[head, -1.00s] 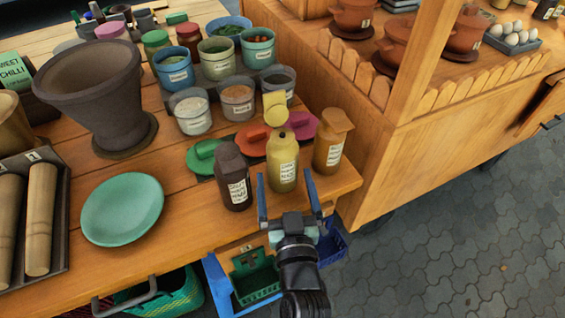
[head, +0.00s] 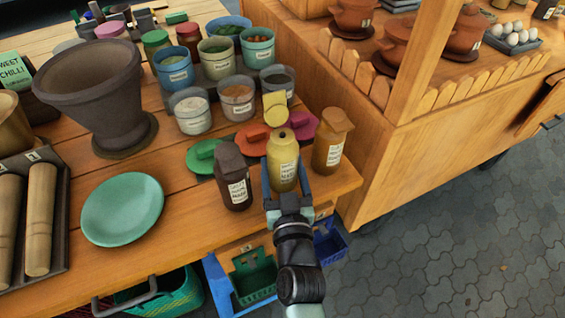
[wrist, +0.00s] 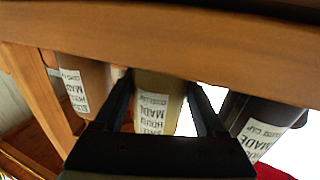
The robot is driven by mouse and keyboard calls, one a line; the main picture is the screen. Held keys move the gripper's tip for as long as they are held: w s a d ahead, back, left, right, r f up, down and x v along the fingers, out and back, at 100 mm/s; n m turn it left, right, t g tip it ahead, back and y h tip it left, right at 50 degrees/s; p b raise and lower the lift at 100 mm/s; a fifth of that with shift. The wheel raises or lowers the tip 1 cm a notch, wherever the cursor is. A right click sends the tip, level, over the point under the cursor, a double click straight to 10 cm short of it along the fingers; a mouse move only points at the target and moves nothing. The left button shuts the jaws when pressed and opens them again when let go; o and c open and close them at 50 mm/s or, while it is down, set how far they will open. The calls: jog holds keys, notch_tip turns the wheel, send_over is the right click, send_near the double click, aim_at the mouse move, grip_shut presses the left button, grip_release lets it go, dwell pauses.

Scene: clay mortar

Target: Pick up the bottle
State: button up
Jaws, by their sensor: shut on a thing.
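The yellow bottle (head: 282,163) stands upright near the front edge of the wooden table, between a dark brown bottle (head: 234,178) on the left and an amber-brown bottle (head: 330,142) on the right. My gripper (head: 284,176) reaches in from the table's front with one finger on each side of the yellow bottle, shut on it. In the wrist view the yellow bottle (wrist: 157,100) sits between the two dark fingers, its label showing upside down. The brown bottles stand close outside the fingers. I cannot tell whether the yellow bottle's base is clear of the table.
Behind the bottles lie several coloured lids, such as a green one (head: 202,158), and cups of ingredients. A green plate (head: 122,210) and a large clay mortar (head: 100,95) are to the left. A wooden stall (head: 420,140) stands close on the right.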

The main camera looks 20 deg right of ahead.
jog(key=shift+r, duration=0.15)
jog(key=shift+c, duration=0.9)
